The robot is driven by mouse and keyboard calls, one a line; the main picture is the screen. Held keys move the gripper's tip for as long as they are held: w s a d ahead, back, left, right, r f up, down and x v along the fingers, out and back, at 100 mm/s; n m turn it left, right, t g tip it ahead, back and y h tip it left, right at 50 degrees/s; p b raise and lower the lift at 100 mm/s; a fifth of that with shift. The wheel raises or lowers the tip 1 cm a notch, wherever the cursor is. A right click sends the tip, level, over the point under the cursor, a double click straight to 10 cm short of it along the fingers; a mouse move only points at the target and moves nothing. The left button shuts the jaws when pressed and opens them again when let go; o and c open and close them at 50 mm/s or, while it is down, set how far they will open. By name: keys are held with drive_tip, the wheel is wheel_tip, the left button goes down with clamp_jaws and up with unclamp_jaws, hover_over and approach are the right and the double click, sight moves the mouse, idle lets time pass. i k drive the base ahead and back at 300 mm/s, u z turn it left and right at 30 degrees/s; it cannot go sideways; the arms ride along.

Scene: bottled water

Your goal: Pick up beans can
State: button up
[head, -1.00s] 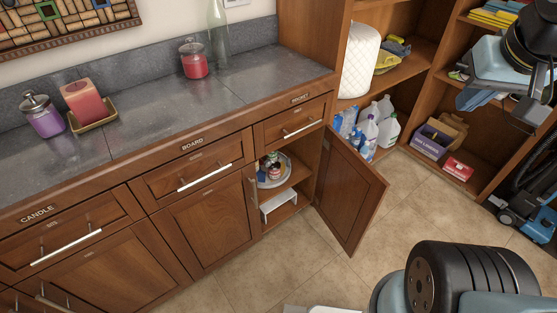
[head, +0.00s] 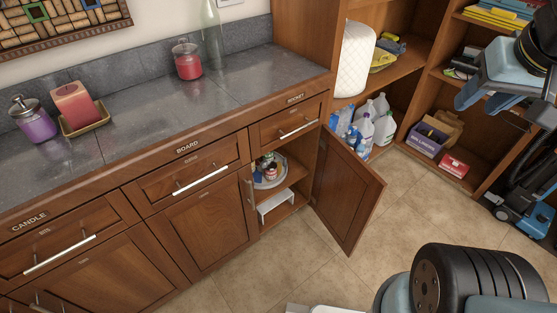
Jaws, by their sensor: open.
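The open cabinet under the counter holds a round pale tray (head: 262,185) on its upper shelf. A small can with a red and white label (head: 270,172) stands on the tray, with other small items close around it. The labels are too small to read, so I cannot tell for sure which one is the beans can. Parts of my own arm show at the right side and lower right of the head view, but the fingers of my gripper are not in view.
The cabinet door (head: 343,192) stands open to the right. A small white stand (head: 276,206) sits on the lower shelf. The counter (head: 150,120) holds a red jar (head: 188,64) and candles. Jugs (head: 384,128) fill a low shelf. The tiled floor (head: 290,262) ahead is clear.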

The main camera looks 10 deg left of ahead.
sight(270, 172)
drive_tip(key=k, duration=1.35)
drive_tip(key=u, duration=0.95)
drive_tip(key=i, duration=1.25)
drive_tip(key=z, duration=0.05)
